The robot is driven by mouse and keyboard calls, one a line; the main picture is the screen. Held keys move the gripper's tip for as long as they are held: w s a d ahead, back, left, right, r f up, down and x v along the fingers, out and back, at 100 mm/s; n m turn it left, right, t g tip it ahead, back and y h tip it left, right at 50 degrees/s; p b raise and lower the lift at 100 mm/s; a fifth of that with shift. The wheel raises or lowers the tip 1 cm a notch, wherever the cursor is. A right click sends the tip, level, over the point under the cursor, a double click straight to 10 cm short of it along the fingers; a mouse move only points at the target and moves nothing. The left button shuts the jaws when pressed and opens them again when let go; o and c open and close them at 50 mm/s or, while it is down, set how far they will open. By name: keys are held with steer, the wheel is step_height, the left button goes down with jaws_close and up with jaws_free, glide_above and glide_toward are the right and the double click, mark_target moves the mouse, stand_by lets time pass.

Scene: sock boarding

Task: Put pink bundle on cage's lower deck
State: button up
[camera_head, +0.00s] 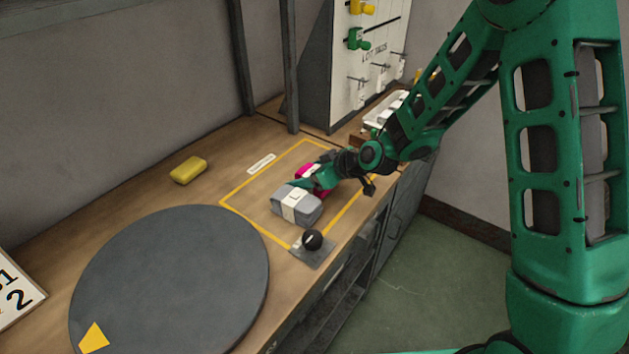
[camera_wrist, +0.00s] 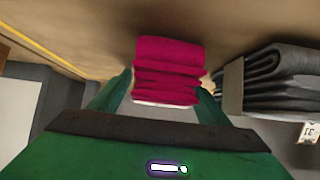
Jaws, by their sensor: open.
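The pink bundle (camera_wrist: 168,70) is a folded stack of magenta cloth lying on the wooden bench. In the wrist view it sits between the two green fingers of my gripper (camera_wrist: 166,88), which are open on either side of it. I cannot tell whether either finger touches it. In the head view the pink bundle (camera_head: 306,170) is mostly hidden behind my gripper (camera_head: 312,180). A grey bundle (camera_head: 297,206) with a white band lies close beside it and also shows in the wrist view (camera_wrist: 285,80). I cannot make out the cage.
A yellow line (camera_head: 240,190) frames the bundles' area. A round dark turntable (camera_head: 170,280) stands at the front left. A yellow block (camera_head: 188,170) lies at the back. A black ball knob (camera_head: 312,240) stands near the bench edge. A white tray (camera_head: 385,110) is at the far end.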

steer(key=shift+c, duration=0.3)
steer(key=c, duration=1.2)
